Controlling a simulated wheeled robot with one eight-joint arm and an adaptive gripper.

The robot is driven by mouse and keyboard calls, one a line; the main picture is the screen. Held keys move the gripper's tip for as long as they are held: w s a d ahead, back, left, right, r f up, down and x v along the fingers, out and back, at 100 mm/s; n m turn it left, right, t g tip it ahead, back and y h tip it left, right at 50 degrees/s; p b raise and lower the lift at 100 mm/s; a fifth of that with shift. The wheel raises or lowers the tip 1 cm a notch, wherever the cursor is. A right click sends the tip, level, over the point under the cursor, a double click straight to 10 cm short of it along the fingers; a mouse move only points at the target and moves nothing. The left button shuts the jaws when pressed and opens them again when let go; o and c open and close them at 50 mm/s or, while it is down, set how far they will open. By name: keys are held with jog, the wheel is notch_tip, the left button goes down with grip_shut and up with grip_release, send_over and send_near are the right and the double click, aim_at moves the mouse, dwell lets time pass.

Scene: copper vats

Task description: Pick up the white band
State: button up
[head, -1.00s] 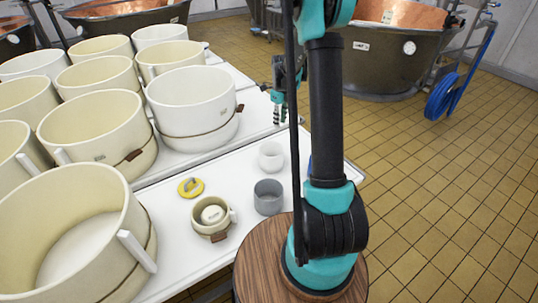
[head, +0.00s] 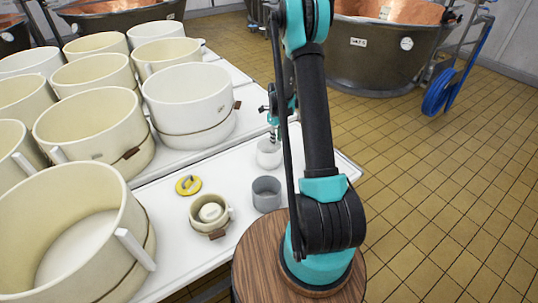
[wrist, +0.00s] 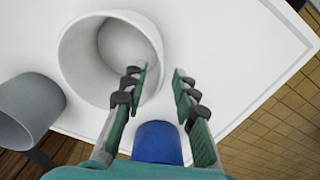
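The white band seems to be the white round, open-topped, cup-like piece (head: 267,160) standing on the white table; nothing else looks more like a band. It also shows large in the wrist view (wrist: 80,60), its opening facing the camera. My gripper (head: 273,135) is over it in the head view. In the wrist view my gripper (wrist: 161,75) is open and empty. Its left finger overlaps the opening of the white piece and its right finger is outside, past the right rim. I cannot tell how far the fingertips are above the rim, or whether they touch.
A grey cup (head: 267,195) stands close by, nearer my base. A blue piece (wrist: 158,143) shows between my fingers' bases; my arm hides it in the head view. A yellow ring (head: 188,185) and a small cream pot (head: 210,214) are left. Large cream vats (head: 95,125) crowd the left.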

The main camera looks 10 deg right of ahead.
notch_tip(320, 180, down, 5)
dwell(0.3)
grip_shut()
